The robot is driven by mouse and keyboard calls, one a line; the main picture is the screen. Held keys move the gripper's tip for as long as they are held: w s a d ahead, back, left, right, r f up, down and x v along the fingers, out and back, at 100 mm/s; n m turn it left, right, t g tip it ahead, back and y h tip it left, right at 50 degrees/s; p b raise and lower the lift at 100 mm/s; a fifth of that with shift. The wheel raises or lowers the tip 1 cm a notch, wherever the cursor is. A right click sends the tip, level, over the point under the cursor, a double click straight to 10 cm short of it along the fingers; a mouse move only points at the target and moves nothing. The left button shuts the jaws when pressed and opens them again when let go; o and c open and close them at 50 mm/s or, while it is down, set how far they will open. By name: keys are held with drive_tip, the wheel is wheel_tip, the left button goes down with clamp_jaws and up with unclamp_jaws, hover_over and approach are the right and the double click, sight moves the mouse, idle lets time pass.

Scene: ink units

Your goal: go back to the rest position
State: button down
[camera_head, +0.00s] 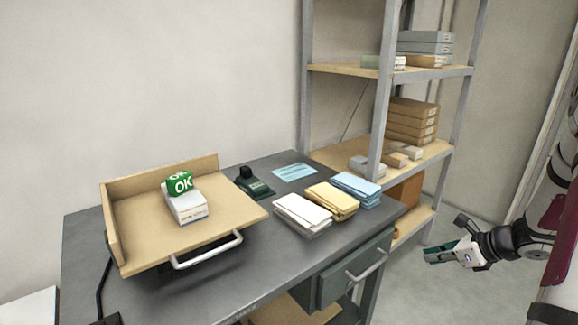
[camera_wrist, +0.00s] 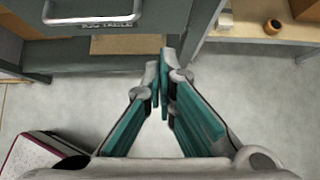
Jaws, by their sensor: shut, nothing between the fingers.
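My gripper (camera_head: 440,254) is at the right of the head view, out over the floor to the right of the desk. It is apart from the desk and the shelf. In the wrist view its teal-padded fingers (camera_wrist: 162,88) meet at the tips, shut with nothing between them. My arm runs from it to the right edge of the head view.
The grey desk (camera_head: 255,257) carries a wooden tray (camera_head: 140,213) with a white box (camera_head: 188,208) and green OK block (camera_head: 180,183), a dark green stamp (camera_head: 254,185) and stacked packets (camera_head: 303,213). A metal shelf (camera_head: 340,69) holds boxes behind. Floor around my gripper is clear.

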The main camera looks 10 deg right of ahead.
drive_tip(key=a+r+n+g+y, duration=0.2)
drive_tip(key=a+r+n, duration=0.6)
drive_tip(key=a+r, duration=0.45)
drive_tip(key=s+a+r+n+g, duration=0.25)
drive_tip(key=s+a+n, duration=0.2)
drive_tip(key=a, duration=0.35)
drive_tip(key=s+a+r+n+g, duration=0.1)
drive_tip(key=s+a+r+n, duration=0.2)
drive_tip(key=a+n, duration=0.3)
drive_tip(key=s+a+r+n+g+h, duration=0.1)
drive_tip(key=s+a+n+h, duration=0.15)
drive_tip(key=s+n, duration=0.55)
drive_tip(key=s+a+r+n+h, duration=0.25)
drive_tip(key=s+n, duration=0.25)
drive_tip(key=s, duration=0.7)
wheel_tip(320, 180, up, 16)
drive_tip(key=t+p, duration=0.2)
drive_tip(key=p, duration=1.3)
drive_tip(key=shift+h, duration=0.3)
drive_tip(key=shift+t, duration=0.25)
